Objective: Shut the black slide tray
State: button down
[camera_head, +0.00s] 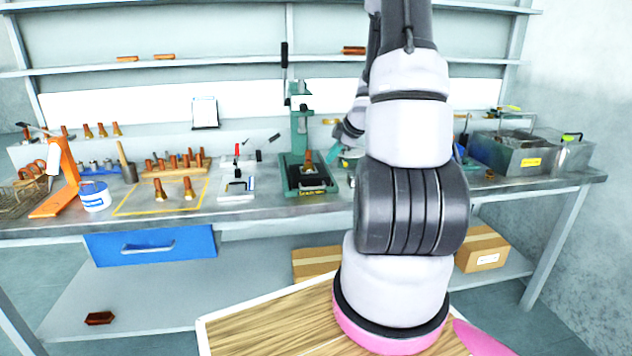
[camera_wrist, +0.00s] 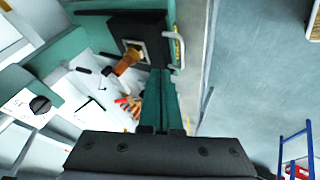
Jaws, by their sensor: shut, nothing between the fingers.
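The black slide tray (camera_head: 313,184) is at the foot of the green press (camera_head: 299,115) on the bench. It sticks out from the press toward the front edge. In the wrist view the tray (camera_wrist: 122,24) shows at the top, with a pale handle (camera_wrist: 178,48) on its right side. An orange-brown cone-shaped part (camera_wrist: 127,61) stands in a light square seat on the tray. My gripper (camera_wrist: 160,74) is shut and empty, its green fingers together just below the tray and close to the handle in the wrist view. Whether they touch it, I cannot tell.
Left of the press are a white fixture (camera_head: 237,186), a yellow-framed area with two brass parts, and a white tub (camera_head: 95,196). A grey metal bin (camera_head: 510,153) stands at the right. A blue drawer (camera_head: 150,246) hangs under the bench. Open floor lies beyond the bench edge.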

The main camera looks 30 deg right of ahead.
aim_at(309, 177)
jog(key=shift+n+y, duration=0.3)
jog(key=shift+y, duration=0.1)
jog(key=x, duration=0.3)
jog(key=s+x, duration=0.1)
jog(key=x, duration=0.3)
jog(key=f+x, duration=0.1)
jog(key=x, duration=0.3)
jog(key=shift+s+a+f, duration=0.15)
jog(key=shift+s, duration=0.1)
